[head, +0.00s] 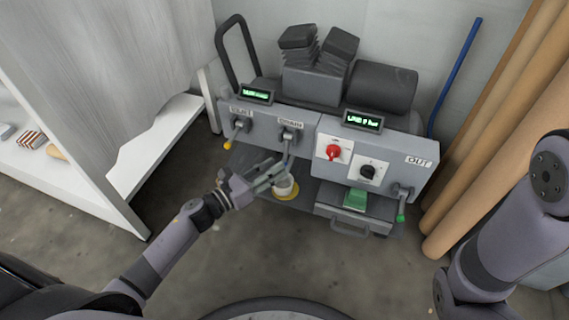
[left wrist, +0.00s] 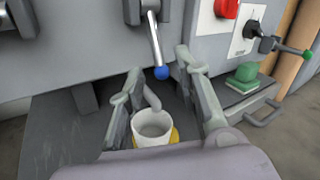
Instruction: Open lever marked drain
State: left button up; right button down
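The grey machine carries a middle lever (head: 288,145) that hangs down from its front under a small label (head: 290,124), too small to read surely. In the left wrist view this lever (left wrist: 156,45) is a metal rod with a blue knob (left wrist: 161,73). My left gripper (head: 274,172) is open in front of the machine, just below the middle lever. In the left wrist view its fingers (left wrist: 158,80) are spread, with the knob seen between the tips; touching cannot be told. My right gripper is out of view; only that arm shows at right.
A white cup (left wrist: 152,128) stands below a spout, between my fingers in the picture. A yellow-tipped lever (head: 228,144) is at left. A green-tipped lever (head: 400,217) is under the OUT label (head: 418,161). A red knob (head: 333,152) and black knob (head: 368,172) sit between.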

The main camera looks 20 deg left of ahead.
aim_at(284, 160)
pick_arm(q)
jog(key=b+x, duration=0.1)
jog(key=x, duration=0.4)
grip_shut()
dwell(0.3)
jog(key=shift+a, duration=0.1)
dwell(0.3)
